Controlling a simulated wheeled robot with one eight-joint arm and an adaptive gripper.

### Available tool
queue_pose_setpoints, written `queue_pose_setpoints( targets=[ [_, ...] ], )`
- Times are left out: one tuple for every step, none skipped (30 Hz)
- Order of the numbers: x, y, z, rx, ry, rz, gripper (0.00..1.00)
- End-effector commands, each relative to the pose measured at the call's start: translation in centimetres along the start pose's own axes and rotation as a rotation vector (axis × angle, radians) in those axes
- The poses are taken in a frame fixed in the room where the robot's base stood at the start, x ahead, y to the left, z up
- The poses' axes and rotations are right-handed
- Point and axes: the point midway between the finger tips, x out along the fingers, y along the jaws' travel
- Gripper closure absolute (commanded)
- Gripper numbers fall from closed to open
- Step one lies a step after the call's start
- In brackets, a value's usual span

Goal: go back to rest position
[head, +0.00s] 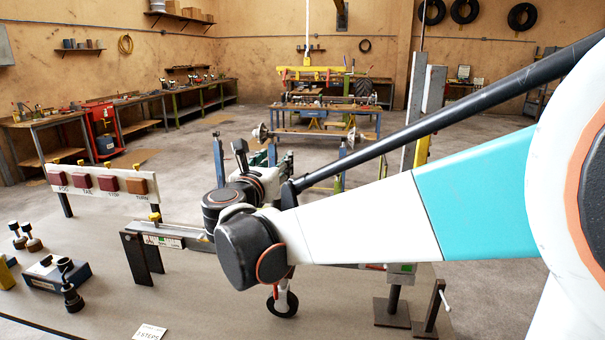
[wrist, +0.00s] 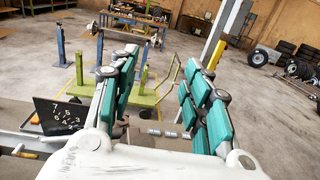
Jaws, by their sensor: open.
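My gripper (wrist: 160,66) reaches forward in the wrist view. Its two fingers with teal pads stand wide apart, and nothing is held between them. In the head view my arm crosses from the right edge to the middle, and its wrist joints hide most of the gripper (head: 274,157). The gripper is out over the far side of the grey bench (head: 190,305), pointing toward the room. Whether it touches anything cannot be told.
A sign board with red buttons (head: 103,184) stands on the bench at left. A blue block (head: 57,273) and dark fittings lie nearby. A black numbered plate (wrist: 62,118) is left of the gripper. An axle on blue stands (head: 346,153) is beyond; open floor lies right.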

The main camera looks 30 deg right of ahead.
Motion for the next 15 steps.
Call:
queue_pose_setpoints(
  targets=[
    [-0.1, -0.1, 0.0, 0.000, 0.000, 0.001, 0.56],
    [-0.2, -0.1, 0.0, -0.002, -0.001, 0.002, 0.56],
    [-0.2, -0.1, 0.2, -0.012, -0.006, 0.008, 0.56],
    [-0.3, 0.0, 0.4, -0.027, -0.013, 0.018, 0.56],
    [-0.4, 0.1, 0.8, -0.050, -0.025, 0.034, 0.56],
    [-0.7, 0.4, 1.4, -0.097, -0.047, 0.063, 0.56],
    [-1.0, 0.7, 2.0, -0.145, -0.070, 0.092, 0.56],
    [-1.4, 1.1, 2.7, -0.204, -0.098, 0.127, 0.56],
    [-2.1, 1.8, 3.6, -0.299, -0.143, 0.180, 0.56],
    [-2.9, 2.3, 4.2, -0.382, -0.181, 0.224, 0.56],
    [-3.7, 2.9, 4.8, -0.474, -0.223, 0.270, 0.56],
    [-5.0, 3.7, 5.3, -0.605, -0.282, 0.331, 0.56],
    [-6.1, 4.3, 5.5, -0.706, -0.327, 0.377, 0.56],
    [-7.2, 4.9, 5.5, -0.809, -0.371, 0.420, 0.56],
    [-8.7, 5.5, 5.1, -0.947, -0.430, 0.476, 0.56]
  ],
)
